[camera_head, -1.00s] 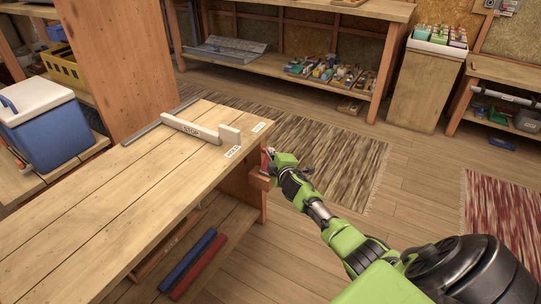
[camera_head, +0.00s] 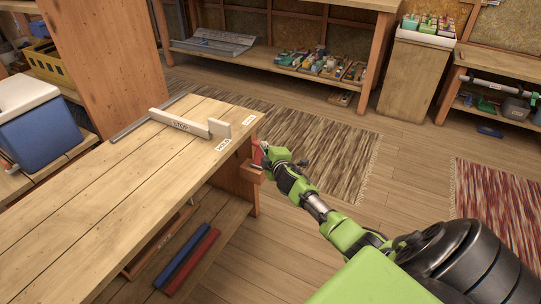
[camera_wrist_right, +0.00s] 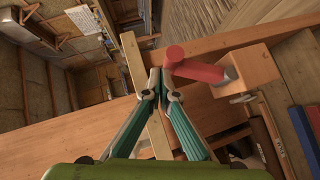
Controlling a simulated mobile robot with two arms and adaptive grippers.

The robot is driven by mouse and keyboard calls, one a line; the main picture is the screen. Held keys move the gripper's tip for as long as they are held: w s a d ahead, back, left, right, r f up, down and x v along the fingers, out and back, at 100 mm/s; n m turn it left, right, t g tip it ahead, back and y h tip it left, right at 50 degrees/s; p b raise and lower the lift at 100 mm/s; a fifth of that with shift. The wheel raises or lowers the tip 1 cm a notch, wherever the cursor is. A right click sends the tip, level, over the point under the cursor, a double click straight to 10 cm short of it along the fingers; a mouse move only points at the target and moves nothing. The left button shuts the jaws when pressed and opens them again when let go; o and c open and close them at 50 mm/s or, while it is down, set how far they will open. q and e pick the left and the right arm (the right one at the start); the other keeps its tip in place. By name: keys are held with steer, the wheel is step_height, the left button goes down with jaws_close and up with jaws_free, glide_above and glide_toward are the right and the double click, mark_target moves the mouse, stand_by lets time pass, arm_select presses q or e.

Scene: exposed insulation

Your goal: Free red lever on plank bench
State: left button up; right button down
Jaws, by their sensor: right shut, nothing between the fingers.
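The red lever (camera_wrist_right: 196,68) shows in the wrist view as a thick rod with a rounded end, joined by a metal pivot to a wooden block (camera_wrist_right: 245,78) on the bench's end. In the head view a small part of the lever (camera_head: 257,154) shows beside my gripper. The plank bench (camera_head: 95,205) has a pale top with a "HOLD" label (camera_head: 223,145) and a second label (camera_head: 249,120), too small to read. My right gripper (camera_wrist_right: 162,82) is shut and empty, its fingertips beside the lever's rounded end; I cannot tell if they touch. My left gripper is out of view.
A bar marked "STOP" (camera_head: 180,124) lies on the bench top with an upright block at its end. Red (camera_head: 192,262) and blue (camera_head: 180,257) bars lie on the lower shelf. Open floor with a striped rug (camera_head: 325,150) lies beyond the bench.

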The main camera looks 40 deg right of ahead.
steer(key=v, duration=1)
steer(key=shift+s+a+r, duration=0.2)
steer(key=shift+s+a, duration=0.05)
